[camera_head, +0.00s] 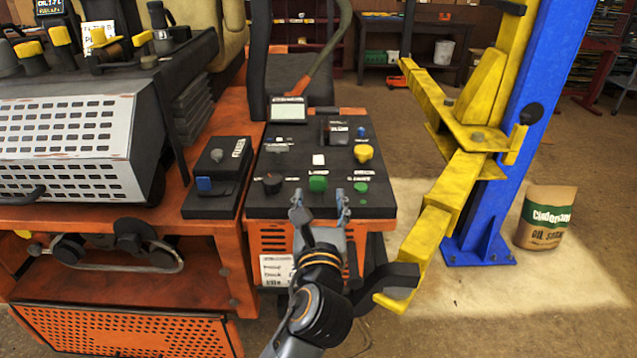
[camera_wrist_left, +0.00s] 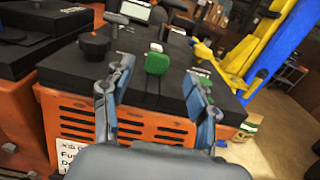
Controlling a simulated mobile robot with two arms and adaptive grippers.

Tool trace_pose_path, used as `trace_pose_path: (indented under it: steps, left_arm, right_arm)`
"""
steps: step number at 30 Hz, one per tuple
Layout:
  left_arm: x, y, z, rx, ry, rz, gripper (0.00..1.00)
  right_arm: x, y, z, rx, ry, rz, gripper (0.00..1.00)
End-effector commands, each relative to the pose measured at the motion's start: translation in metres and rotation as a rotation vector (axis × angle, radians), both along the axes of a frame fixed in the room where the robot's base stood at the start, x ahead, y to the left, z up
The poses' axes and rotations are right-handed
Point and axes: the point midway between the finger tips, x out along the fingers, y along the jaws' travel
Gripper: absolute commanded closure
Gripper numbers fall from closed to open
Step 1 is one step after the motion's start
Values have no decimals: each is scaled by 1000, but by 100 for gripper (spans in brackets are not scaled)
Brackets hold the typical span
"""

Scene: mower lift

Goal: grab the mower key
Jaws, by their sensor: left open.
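The black control panel (camera_head: 330,205) sits on the orange mower body and carries several knobs and buttons. A green block-shaped piece (camera_head: 318,184) stands near its front edge, and it also shows in the left wrist view (camera_wrist_left: 157,63). No part is clearly marked as the mower key, so I cannot tell for sure whether this green piece is it. My left gripper (camera_head: 320,204) is open at the panel's front edge, its fingers to either side of the green piece as seen from the wrist (camera_wrist_left: 158,80). No contact shows. My right gripper is out of view.
A black round knob (camera_head: 271,184) and a round green button (camera_head: 361,188) flank the green piece. A yellow knob (camera_head: 363,154) and a small screen (camera_head: 288,112) are farther back. A yellow lift arm (camera_head: 437,215) and blue post (camera_head: 520,130) stand close on the right.

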Motion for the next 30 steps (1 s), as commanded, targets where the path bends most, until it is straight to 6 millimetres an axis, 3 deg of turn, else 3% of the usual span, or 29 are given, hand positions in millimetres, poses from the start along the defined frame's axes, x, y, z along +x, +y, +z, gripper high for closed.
trace_pose_path:
  steps: [8,16,25,30]
  left_arm:
    - [23,1,-1,-2,1,0,42]
    - [61,2,-5,-2,1,0,42]
    - [66,2,-6,-3,1,-2,42]
    - [66,2,-6,-3,1,-2,76]
  right_arm:
    - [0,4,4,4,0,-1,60]
    - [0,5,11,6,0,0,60]
    - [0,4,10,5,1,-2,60]
    - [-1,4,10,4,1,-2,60]
